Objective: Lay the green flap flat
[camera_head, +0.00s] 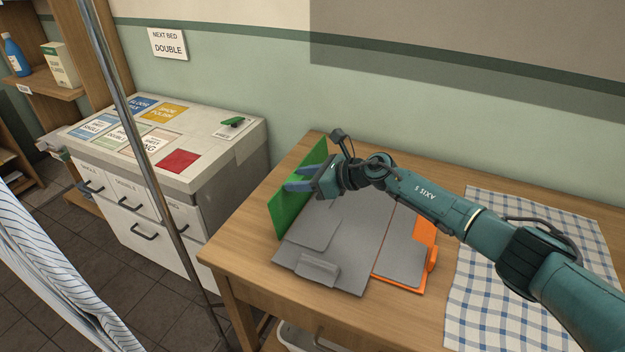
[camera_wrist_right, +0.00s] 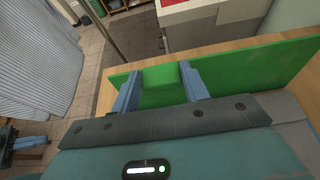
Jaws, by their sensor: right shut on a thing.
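The green flap (camera_head: 298,192) stands steeply raised along the left side of the grey folding board (camera_head: 345,245). My right gripper (camera_head: 300,182) reaches it from the right, its blue fingers shut on the flap's tab. In the right wrist view the fingers (camera_wrist_right: 160,88) hold the green tab between them, and the flap (camera_wrist_right: 245,66) stretches to both sides. The wrist body hides the near part of the board in that view. What looks like my left gripper (camera_wrist_right: 28,143) shows at the lower left edge there, too small to read its jaws.
An orange-edged panel (camera_head: 432,258) lies on the board's right. A checked cloth (camera_head: 530,265) covers the table's right part. A cabinet (camera_head: 225,150) with coloured cards stands left of the wooden table (camera_head: 235,250). A metal pole (camera_head: 150,150) rises in front of the cabinet.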

